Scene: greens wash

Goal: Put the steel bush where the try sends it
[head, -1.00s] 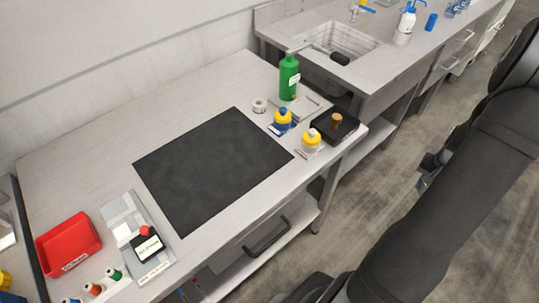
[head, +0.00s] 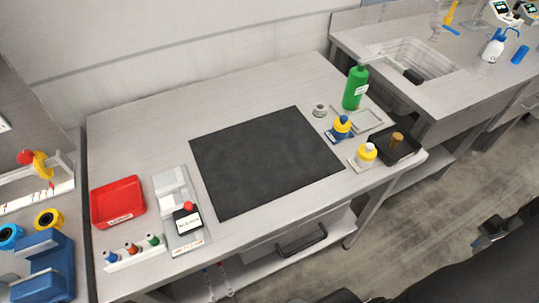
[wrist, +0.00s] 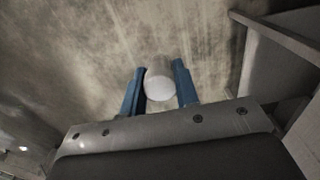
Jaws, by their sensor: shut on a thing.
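My gripper (wrist: 160,88) is shut on a short pale grey cylinder (wrist: 159,83) with a flat, bright end, which looks like the steel bush. It sits between the two blue fingers in the wrist view, above the grey floor. My gripper and the cylinder do not show in the head view. A red bin (head: 118,203) stands on the left of the bench. Beside it is a light grey plate (head: 166,188) carrying a black block (head: 187,223) with a white label and a red knob. I cannot read the label.
A black mat (head: 265,160) lies clear mid-bench. A rack (head: 135,258) of several coloured-top pieces is at the front left. A green bottle (head: 355,88), yellow-collared bottles (head: 366,155) and a black box (head: 396,146) stand at the right. A sink (head: 415,65) lies beyond.

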